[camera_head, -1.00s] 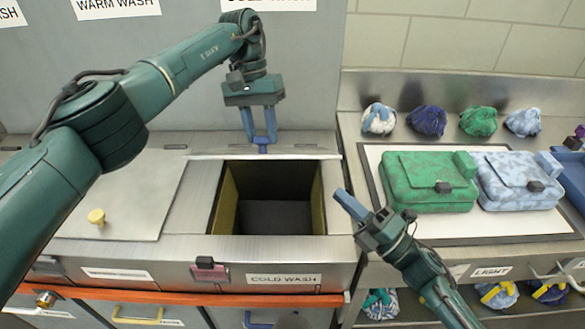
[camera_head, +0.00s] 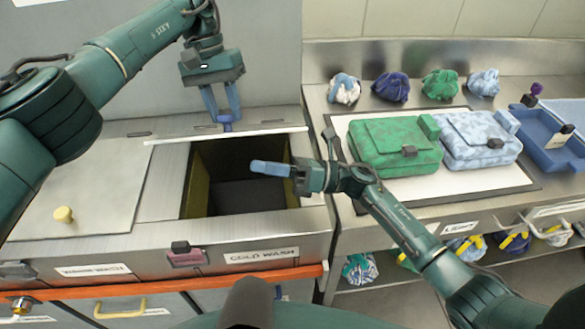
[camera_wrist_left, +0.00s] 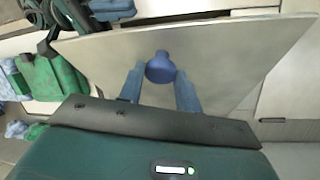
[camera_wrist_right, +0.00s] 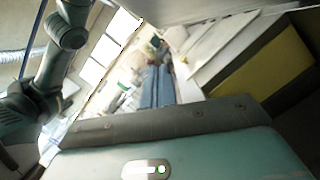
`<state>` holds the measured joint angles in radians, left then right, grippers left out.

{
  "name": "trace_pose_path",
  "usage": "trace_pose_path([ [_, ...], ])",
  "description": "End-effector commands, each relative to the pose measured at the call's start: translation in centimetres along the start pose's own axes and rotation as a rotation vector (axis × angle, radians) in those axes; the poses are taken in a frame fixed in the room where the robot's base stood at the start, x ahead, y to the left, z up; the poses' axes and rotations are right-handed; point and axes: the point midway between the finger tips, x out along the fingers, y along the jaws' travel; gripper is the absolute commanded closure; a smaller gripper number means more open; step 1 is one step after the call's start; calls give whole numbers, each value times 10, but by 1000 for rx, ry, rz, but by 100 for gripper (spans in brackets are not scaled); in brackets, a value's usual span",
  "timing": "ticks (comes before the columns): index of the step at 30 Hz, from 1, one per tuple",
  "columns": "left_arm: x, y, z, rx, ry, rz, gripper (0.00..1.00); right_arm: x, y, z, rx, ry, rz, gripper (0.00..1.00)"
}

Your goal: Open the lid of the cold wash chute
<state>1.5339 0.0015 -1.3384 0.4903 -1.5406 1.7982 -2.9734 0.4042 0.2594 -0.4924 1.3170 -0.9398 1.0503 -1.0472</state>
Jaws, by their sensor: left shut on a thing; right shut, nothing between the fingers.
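The cold wash chute (camera_head: 262,256) has a dark open hole with yellow inner walls (camera_head: 268,153). Its lid (camera_head: 165,140) is raised and shows nearly edge-on along the back of the hole; its flat metal face (camera_wrist_left: 235,55) shows in the left wrist view. My left gripper (camera_head: 226,117) is shut on the lid's blue knob (camera_wrist_left: 160,68). My right gripper (camera_head: 258,167) is shut and empty, with its fingers over the hole, pointing left. Its closed blue fingers also show in the right wrist view (camera_wrist_right: 156,87).
The warm wash lid (camera_head: 85,190) with a yellow knob (camera_head: 64,214) lies closed on the left. On the right counter are a green bag (camera_head: 390,148), a light blue bag (camera_head: 475,142), several cloth bundles and a blue tray (camera_head: 550,140). An orange rail (camera_head: 200,283) runs along the front.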

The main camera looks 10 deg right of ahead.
Motion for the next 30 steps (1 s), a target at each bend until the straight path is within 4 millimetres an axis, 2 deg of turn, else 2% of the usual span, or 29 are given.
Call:
trace_pose_path([
  [1, 0, 0, 0, 0, 1, 1, 100, 11, 1, 1, -1, -1, 3, 100],
  [4, 0, 0, 0, 0, 1, 1, 100, 14, 0, 19, -4, -1, 0, 100],
  [9, 0, 0, 0, 0, 0, 1, 100, 17, 0, 34, -1, 0, -1, 100],
  [23, 0, 0, 0, 0, -1, 0, 100, 18, 0, 40, 1, -1, -1, 100],
  [30, 1, 1, 0, 1, -3, 1, 100, 23, 1, 62, -1, -7, -1, 100],
])
